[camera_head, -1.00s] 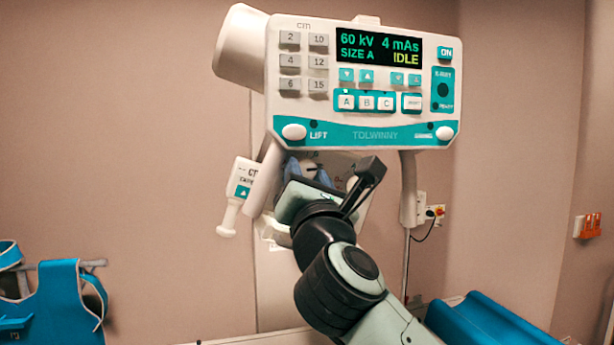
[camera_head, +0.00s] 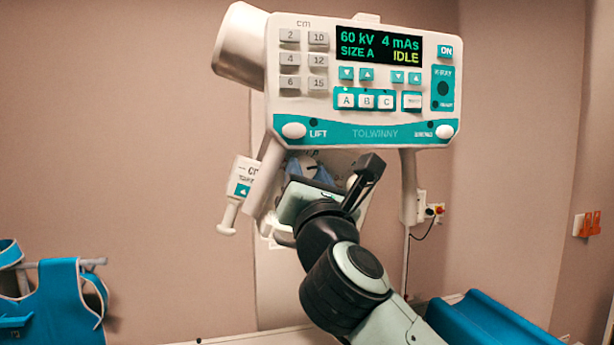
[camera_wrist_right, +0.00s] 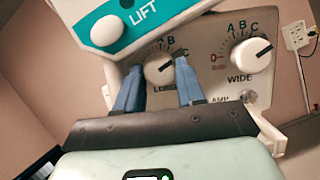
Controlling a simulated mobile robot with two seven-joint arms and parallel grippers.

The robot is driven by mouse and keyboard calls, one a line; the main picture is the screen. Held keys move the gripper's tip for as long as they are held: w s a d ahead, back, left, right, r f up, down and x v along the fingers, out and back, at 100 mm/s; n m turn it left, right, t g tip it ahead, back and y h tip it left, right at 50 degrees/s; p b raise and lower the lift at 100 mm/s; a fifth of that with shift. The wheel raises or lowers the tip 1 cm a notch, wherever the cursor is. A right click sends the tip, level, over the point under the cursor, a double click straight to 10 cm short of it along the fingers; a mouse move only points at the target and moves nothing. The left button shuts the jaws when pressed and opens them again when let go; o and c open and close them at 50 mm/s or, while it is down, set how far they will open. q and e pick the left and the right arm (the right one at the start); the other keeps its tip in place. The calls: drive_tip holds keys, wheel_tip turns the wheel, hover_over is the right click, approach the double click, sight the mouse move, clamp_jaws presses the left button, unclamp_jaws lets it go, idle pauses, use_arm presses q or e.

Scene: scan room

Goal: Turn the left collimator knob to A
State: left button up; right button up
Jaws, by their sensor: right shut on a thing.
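The left collimator knob (camera_wrist_right: 158,70) is a round white knob on the pale panel below the control head, with A, B and C printed around it. Its label is partly hidden behind my fingers. My right gripper (camera_wrist_right: 157,68) has one blue finger on each side of this knob and is shut on it. In the head view the right gripper (camera_head: 309,174) is under the control head, its fingers partly hidden by my own wrist. The knob's exact pointer setting is hard to read. My left gripper is not in view.
The right knob (camera_wrist_right: 250,56), labelled WIDE, sits beside it on the same panel. The control head (camera_head: 362,132) hangs close above my gripper, and its display reads SIZE A and IDLE. A hand switch (camera_head: 240,190) hangs at left. A blue apron (camera_head: 70,300) is far left.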

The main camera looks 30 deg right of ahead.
drive_tip(key=n+y, duration=0.1)
drive_tip(key=n, duration=0.1)
drive_tip(key=shift+d+r+n+t+p, duration=0.1)
drive_tip(key=shift+n+t+p, duration=0.2)
drive_tip(key=shift+n, duration=0.1)
drive_tip(key=n+y+p, duration=0.1)
drive_tip(key=n, duration=0.1)
drive_tip(key=shift+s+d+r+n+y, duration=0.1)
drive_tip(key=shift+n+y, duration=0.2)
drive_tip(key=n+y+p, duration=0.1)
drive_tip(key=n+p, duration=0.1)
drive_tip(key=n, duration=0.1)
drive_tip(key=n+y+p, duration=0.1)
drive_tip(key=n+y, duration=0.1)
drive_tip(key=n, duration=0.1)
drive_tip(key=n+y+p, duration=0.1)
drive_tip(key=n+p, duration=0.1)
drive_tip(key=shift+d+r+n+y+p, duration=0.2)
drive_tip(key=shift+d+n+y+p, duration=0.1)
drive_tip(key=shift+n+p, duration=0.1)
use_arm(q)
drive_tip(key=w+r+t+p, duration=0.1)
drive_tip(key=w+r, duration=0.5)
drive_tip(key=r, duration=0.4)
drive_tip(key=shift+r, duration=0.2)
use_arm(e)
drive_tip(key=shift+f+n+y, duration=0.15)
drive_tip(key=shift+n+y, duration=0.25)
drive_tip(key=shift+n, duration=0.6)
